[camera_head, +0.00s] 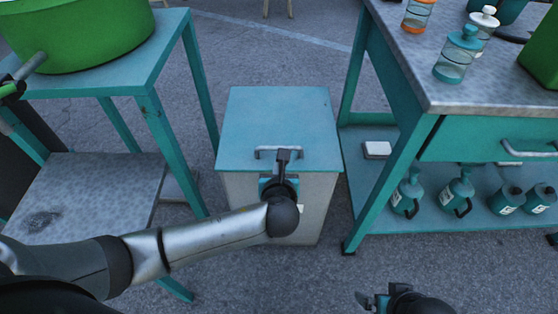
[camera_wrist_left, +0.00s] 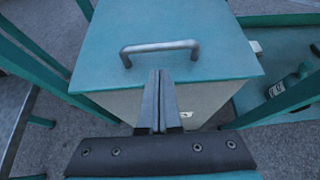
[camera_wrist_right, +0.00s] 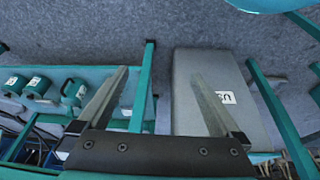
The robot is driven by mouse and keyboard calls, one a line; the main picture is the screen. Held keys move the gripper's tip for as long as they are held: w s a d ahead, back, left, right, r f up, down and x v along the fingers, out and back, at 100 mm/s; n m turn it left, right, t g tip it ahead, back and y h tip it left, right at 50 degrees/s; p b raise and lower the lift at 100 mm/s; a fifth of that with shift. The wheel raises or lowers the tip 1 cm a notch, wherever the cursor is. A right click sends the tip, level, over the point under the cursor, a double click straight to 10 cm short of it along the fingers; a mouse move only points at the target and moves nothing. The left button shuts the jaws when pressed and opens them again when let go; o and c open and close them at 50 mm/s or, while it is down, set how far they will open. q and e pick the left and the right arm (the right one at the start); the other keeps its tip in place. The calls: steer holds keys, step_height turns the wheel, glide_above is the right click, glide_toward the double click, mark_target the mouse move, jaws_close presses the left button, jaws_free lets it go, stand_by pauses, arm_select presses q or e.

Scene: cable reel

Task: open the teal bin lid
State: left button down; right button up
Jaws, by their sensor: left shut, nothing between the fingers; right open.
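The bin (camera_head: 307,205) has a grey body and a flat teal lid (camera_head: 270,115), which lies shut on top. A grey bar handle (camera_head: 262,153) sits near the lid's front edge; it also shows in the left wrist view (camera_wrist_left: 160,46). My left gripper (camera_head: 283,155) is at the front edge of the lid, close to the handle. In the left wrist view its fingers (camera_wrist_left: 160,75) are together and empty, with the tips just below the handle; I cannot tell whether they touch it. My right gripper (camera_head: 372,300) is low at the bottom edge of the head view. Its fingers (camera_wrist_right: 160,75) are spread and empty.
A teal table (camera_head: 160,50) with a green tub (camera_head: 80,35) stands left of the bin. A teal workbench (camera_head: 440,105) stands close on the right, with bottles on top and several teal containers on its lower shelf (camera_head: 400,225). Floor in front is clear.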

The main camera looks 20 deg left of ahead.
arm_select(q)
steer(key=b+x, duration=0.3)
steer(key=x, duration=0.2)
steer(key=shift+f, duration=0.1)
steer(key=shift+w+a+f+b, duration=0.2)
steer(key=shift+w+b, duration=0.1)
steer(key=shift+w, duration=0.15)
arm_select(e)
step_height(320, 180, up, 5)
steer(key=w+a+t+y, duration=0.1)
steer(key=w+a+t, duration=0.1)
steer(key=shift+w+a+t, duration=0.25)
steer(key=shift+t, duration=0.15)
steer(key=shift+f, duration=0.15)
